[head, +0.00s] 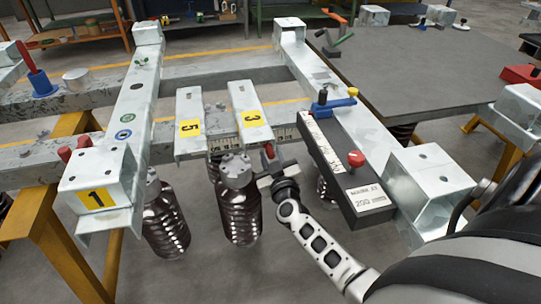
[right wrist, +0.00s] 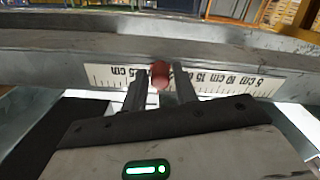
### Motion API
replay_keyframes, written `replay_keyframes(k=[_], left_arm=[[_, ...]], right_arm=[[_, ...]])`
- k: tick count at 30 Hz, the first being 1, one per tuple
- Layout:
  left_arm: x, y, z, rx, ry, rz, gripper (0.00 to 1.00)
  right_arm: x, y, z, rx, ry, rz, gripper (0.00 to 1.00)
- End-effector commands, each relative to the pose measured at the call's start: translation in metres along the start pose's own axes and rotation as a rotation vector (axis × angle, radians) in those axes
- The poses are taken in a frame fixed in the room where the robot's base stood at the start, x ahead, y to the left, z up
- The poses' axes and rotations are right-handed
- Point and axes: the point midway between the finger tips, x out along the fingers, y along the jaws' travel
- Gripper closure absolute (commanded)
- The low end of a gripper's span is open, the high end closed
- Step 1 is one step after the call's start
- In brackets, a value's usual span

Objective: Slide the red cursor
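The red cursor (head: 269,151) stands at the right end of the ruler scale on the front beam, beyond the plate marked 3. In the right wrist view the red cursor (right wrist: 161,74) shows as a round knob in front of the white centimetre scale (right wrist: 230,80). My right gripper (head: 267,170) is just in front of it. In the right wrist view its two dark fingers (right wrist: 161,88) stand on either side of the knob, close to it, with a narrow gap showing; I see no firm grip. My left gripper is not in view.
A black box (head: 328,165) with a red knob (head: 355,159) lies right of my gripper. Plates marked 5 (head: 190,105) and 3 (head: 247,98) bridge the beams. Dark springs (head: 241,210) hang below. A grey table (head: 430,75) stands at the back right.

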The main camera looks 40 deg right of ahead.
Motion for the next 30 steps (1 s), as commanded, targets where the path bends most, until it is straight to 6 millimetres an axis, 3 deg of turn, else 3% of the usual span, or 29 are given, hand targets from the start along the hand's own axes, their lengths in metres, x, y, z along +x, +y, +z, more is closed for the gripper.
replay_keyframes(k=[10,14,21,30], left_arm=[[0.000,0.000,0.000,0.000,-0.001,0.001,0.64],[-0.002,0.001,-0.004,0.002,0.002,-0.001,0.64],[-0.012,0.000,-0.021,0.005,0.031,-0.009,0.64],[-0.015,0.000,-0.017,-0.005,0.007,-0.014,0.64]], right_arm=[[-0.001,-0.001,0.000,0.000,0.000,-0.002,0.59],[-0.012,-0.001,-0.001,0.000,-0.002,-0.003,0.59],[-0.065,-0.001,-0.001,-0.001,-0.005,-0.004,0.59],[-0.132,-0.001,0.000,0.000,-0.004,-0.003,0.59]])
